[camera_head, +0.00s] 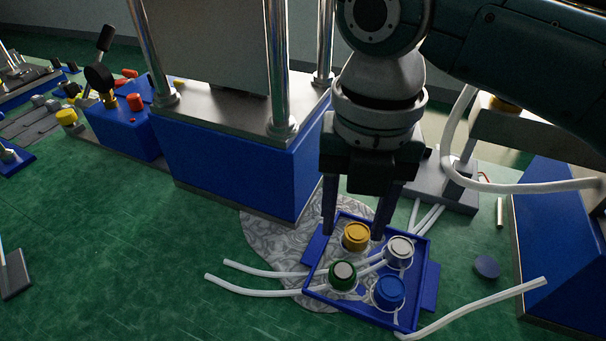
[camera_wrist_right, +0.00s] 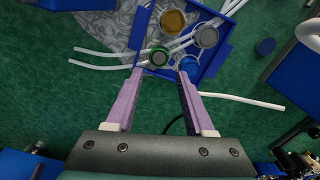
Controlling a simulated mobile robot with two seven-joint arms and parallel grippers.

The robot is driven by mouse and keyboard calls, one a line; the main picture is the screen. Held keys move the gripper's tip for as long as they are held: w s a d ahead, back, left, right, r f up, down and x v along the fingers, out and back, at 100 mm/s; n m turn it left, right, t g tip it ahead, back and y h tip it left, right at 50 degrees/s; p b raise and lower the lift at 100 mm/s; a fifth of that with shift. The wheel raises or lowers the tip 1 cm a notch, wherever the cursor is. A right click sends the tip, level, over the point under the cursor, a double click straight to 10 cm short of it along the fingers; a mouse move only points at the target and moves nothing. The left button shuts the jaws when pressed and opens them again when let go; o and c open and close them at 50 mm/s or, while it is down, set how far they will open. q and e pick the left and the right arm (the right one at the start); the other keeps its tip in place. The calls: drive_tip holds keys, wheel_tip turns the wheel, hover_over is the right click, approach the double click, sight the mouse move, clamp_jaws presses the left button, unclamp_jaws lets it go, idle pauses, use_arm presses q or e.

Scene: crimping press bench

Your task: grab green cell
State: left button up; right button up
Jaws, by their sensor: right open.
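The green cell (camera_head: 342,276) is a short round can with a pale top, standing in the front left of a blue tray (camera_head: 421,293). It also shows in the right wrist view (camera_wrist_right: 160,54), just beyond and between the fingertips. A yellow cell (camera_head: 356,236), a white cell (camera_head: 399,250) and a blue cell (camera_head: 389,292) stand in the same tray. My right gripper (camera_head: 354,233) is open and points down over the tray's back part, its fingers on either side of the yellow cell in the head view. Nothing shows between its fingers. My left gripper is not visible.
White tubes (camera_head: 262,292) lie across the tray and beside it. A patterned grey mat (camera_head: 267,236) lies partly under the tray. The blue press (camera_head: 235,168) stands behind left. A blue disc (camera_head: 487,267) lies to the right.

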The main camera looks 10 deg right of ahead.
hover_over(343, 270)
wheel_tip(343, 270, down, 4)
drive_tip(key=shift+w+d+f+b, duration=0.15)
drive_tip(key=shift+b, duration=0.25)
wheel_tip(343, 270, down, 5)
drive_tip(key=shift+r+b, duration=0.1)
drive_tip(key=shift+b, duration=0.6)
clamp_jaws()
